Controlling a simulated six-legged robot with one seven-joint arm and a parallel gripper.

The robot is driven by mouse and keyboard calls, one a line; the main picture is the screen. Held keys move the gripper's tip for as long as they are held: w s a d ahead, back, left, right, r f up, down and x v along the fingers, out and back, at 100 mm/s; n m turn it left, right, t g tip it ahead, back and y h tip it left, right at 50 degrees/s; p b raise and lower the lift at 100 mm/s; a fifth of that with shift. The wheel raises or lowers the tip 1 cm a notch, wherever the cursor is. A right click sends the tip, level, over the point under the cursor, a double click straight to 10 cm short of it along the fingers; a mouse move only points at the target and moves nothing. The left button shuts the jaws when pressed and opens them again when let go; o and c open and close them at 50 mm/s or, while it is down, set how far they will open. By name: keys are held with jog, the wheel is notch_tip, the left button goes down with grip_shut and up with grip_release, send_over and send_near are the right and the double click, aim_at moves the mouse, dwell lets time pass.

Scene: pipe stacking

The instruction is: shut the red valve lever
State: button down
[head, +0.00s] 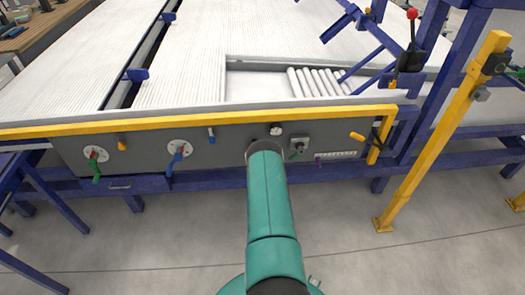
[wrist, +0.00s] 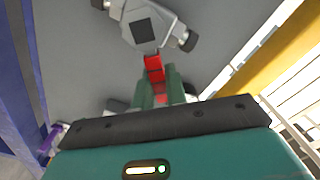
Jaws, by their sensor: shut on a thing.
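The red lever (wrist: 153,62) shows in the wrist view, running from a grey valve body (wrist: 143,31) with a dark square centre down between my fingers. My gripper (wrist: 157,74) has its two dark green fingers on either side of the lever and is shut on it. The lever's lower end is partly hidden between the fingers. In the head view my teal arm reaches the grey panel (head: 220,150) and hides the gripper and this lever.
A yellow rail (head: 200,120) runs along the panel top. A gauge (head: 276,129) and a grey box (head: 300,147) sit close to my arm. Blue-handled (head: 178,158) and green-handled (head: 95,170) valves are at left. A yellow post (head: 440,135) stands at right. Open floor lies in front.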

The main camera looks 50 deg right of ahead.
jog(key=shift+s+d+f+m, duration=0.15)
jog(key=shift+f+m, duration=0.5)
jog(key=shift+m, duration=0.7)
jog(key=shift+s+f+m, duration=0.15)
jog(key=shift+f+m, duration=0.45)
jog(key=shift+m, duration=0.7)
jog(key=shift+s+d+f+m, duration=0.15)
jog(key=shift+f+m, duration=0.5)
jog(key=shift+m, duration=0.7)
jog(key=c, duration=1.4)
grip_release()
jog(key=shift+c, duration=0.2)
jog(key=v, duration=1.4)
